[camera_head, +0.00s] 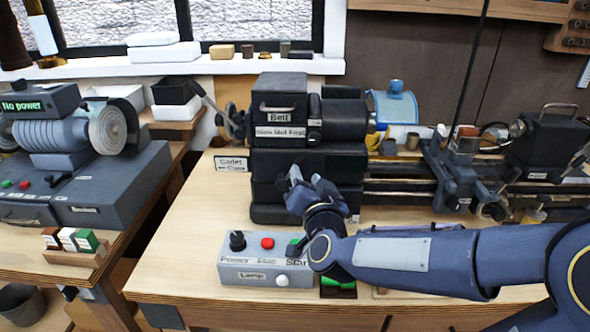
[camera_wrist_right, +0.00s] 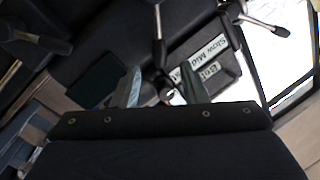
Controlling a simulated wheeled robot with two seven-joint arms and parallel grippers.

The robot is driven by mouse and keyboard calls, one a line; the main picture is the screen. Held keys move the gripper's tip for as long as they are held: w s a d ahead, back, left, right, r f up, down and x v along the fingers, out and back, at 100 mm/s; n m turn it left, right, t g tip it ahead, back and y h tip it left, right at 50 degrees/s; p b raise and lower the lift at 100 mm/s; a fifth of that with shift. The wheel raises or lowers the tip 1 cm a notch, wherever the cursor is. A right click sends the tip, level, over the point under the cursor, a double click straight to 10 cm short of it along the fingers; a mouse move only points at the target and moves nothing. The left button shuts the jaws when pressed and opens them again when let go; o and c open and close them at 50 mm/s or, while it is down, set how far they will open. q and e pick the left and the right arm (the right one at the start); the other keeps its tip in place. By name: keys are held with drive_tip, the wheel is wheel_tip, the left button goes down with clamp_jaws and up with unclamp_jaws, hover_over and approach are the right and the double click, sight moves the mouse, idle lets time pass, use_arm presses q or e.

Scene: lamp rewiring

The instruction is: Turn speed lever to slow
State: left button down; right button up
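The dark lathe headstock (camera_head: 310,165) stands mid-bench, with a white "Slow Mid Fast" label (camera_head: 280,132) under the "Belt" label. In the right wrist view the speed label (camera_wrist_right: 208,48) sits on a dark block. A thin metal lever with a dark section (camera_wrist_right: 158,48) comes down between my fingers; I cannot tell for sure whether it is the speed lever. My right gripper (camera_head: 292,178) is in front of the headstock, below the label. In the wrist view its two grey fingers (camera_wrist_right: 162,88) are apart, on either side of the lever's end. My left gripper is not in view.
A grey control box (camera_head: 255,272) with a black knob, a red button and a "Lamp" label sits in front, close under my right forearm. The lathe bed and tailstock (camera_head: 545,145) are to the right. A grinder (camera_head: 75,135) stands left. Bare bench (camera_head: 185,235) lies left of the headstock.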

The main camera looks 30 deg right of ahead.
sight(301, 163)
drive_tip(key=x, duration=0.6)
drive_tip(key=shift+c, duration=0.3)
clamp_jaws()
